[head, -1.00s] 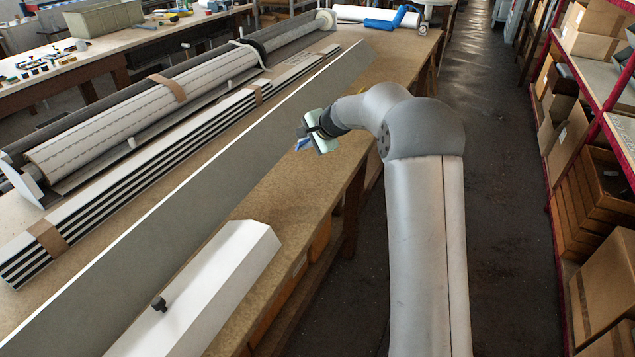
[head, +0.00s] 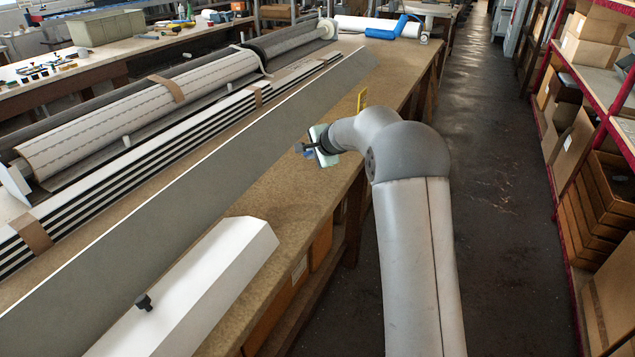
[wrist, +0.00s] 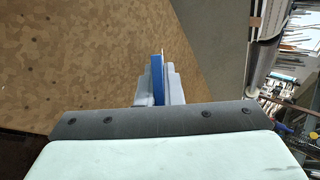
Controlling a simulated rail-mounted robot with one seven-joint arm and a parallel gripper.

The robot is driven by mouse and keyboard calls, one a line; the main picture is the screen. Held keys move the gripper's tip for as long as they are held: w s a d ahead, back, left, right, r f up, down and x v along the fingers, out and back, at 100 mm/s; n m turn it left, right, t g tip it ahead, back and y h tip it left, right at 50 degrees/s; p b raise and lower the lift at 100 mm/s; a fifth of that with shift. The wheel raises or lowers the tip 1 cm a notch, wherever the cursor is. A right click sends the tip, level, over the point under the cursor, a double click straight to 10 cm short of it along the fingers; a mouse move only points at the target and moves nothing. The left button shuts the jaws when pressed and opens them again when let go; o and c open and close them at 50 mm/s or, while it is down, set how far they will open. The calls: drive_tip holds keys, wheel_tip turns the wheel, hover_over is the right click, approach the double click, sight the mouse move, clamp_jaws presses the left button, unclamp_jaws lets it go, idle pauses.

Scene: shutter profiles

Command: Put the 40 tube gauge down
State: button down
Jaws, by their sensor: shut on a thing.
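My gripper (head: 306,149) is over the bench, close to its right edge and beside the long grey panel. In the wrist view my gripper (wrist: 157,88) is shut on a flat blue piece, seen edge-on between the pale grey fingers. I take this blue piece (wrist: 157,78) to be the 40 tube gauge; no marking on it is readable. The bench top (wrist: 90,60) shows beyond it. I cannot tell whether the piece touches the bench. In the head view it is mostly hidden by the gripper.
The long grey panel (head: 200,180) runs along the bench. A white box profile (head: 200,285) with a black knob lies in front. A small yellow thing (head: 362,98) stands behind my arm. Bare bench top (head: 315,205) lies between the panel and the edge.

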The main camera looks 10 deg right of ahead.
drive_tip(key=shift+f+b, duration=0.4)
drive_tip(key=shift+f, duration=0.4)
drive_tip(key=c, duration=1.7)
unclamp_jaws()
drive_tip(key=shift+c, duration=0.2)
drive_tip(key=v, duration=0.8)
drive_tip(key=shift+b, duration=0.4)
drive_tip(key=shift+r, duration=0.2)
